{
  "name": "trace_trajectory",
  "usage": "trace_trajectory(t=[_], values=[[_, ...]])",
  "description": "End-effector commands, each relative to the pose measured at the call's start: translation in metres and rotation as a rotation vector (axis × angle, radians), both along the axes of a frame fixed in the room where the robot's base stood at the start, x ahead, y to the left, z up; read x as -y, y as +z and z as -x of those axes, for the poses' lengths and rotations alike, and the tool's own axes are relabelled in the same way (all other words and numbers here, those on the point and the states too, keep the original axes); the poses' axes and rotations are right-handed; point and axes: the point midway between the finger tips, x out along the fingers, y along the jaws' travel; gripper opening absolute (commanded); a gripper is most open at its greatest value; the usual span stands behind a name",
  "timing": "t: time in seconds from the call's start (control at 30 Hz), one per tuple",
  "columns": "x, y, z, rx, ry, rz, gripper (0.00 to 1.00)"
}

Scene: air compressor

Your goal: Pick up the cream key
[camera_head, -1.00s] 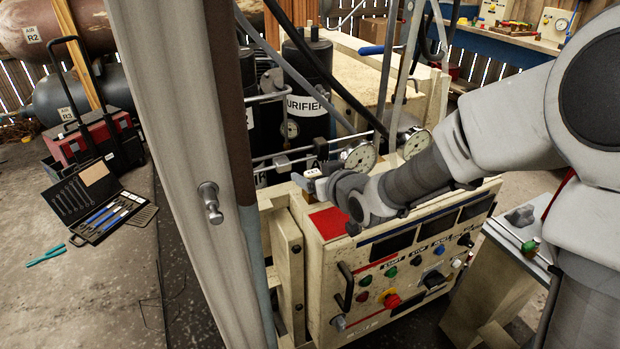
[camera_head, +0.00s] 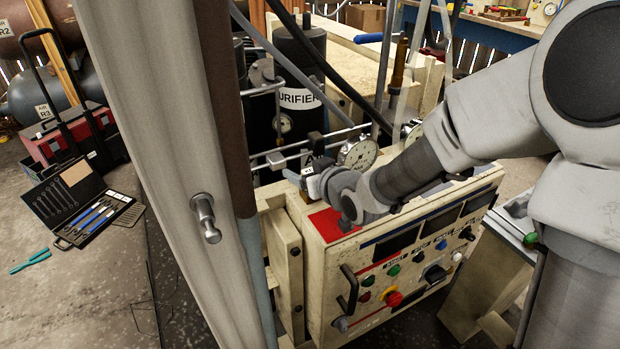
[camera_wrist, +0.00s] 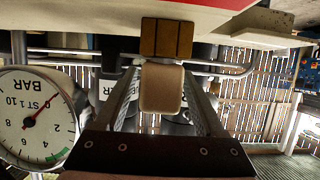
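The cream key (camera_wrist: 161,88) shows in the wrist view as a pale, rounded block. It lies between the two fingers of my gripper (camera_wrist: 161,78), near their tips. The fingers stand about as far apart as the key is wide; I cannot tell whether both press on it. A brown block (camera_wrist: 166,38) adjoins the key in that view. In the head view my gripper (camera_head: 308,181) is over the back left corner of the cream control panel (camera_head: 322,262), beside its red patch (camera_head: 331,223).
A pressure gauge (camera_wrist: 36,117) is close beside my gripper, and hoses and pipes run behind it. A black purifier cylinder (camera_head: 299,75) stands beyond. A pale post (camera_head: 160,150) with a metal knob is at the left. A toolbox lies open on the floor.

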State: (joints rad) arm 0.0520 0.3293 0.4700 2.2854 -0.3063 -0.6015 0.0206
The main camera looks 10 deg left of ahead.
Motion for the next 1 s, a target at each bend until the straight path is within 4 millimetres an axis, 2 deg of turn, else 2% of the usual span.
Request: trace_trajectory(t=[0.03,0.07,0.37,0.63,0.73,1.0], values=[[0.000,0.000,0.000,0.000,0.000,0.000,0.60],[0.000,0.000,0.000,0.000,0.000,0.000,0.55],[0.000,0.000,0.000,0.000,0.000,0.000,0.01],[0.000,0.001,0.000,0.001,0.000,-0.001,0.00],[0.000,0.008,0.000,0.001,0.000,0.000,0.00],[0.000,0.063,-0.001,0.004,-0.001,0.000,0.00]])
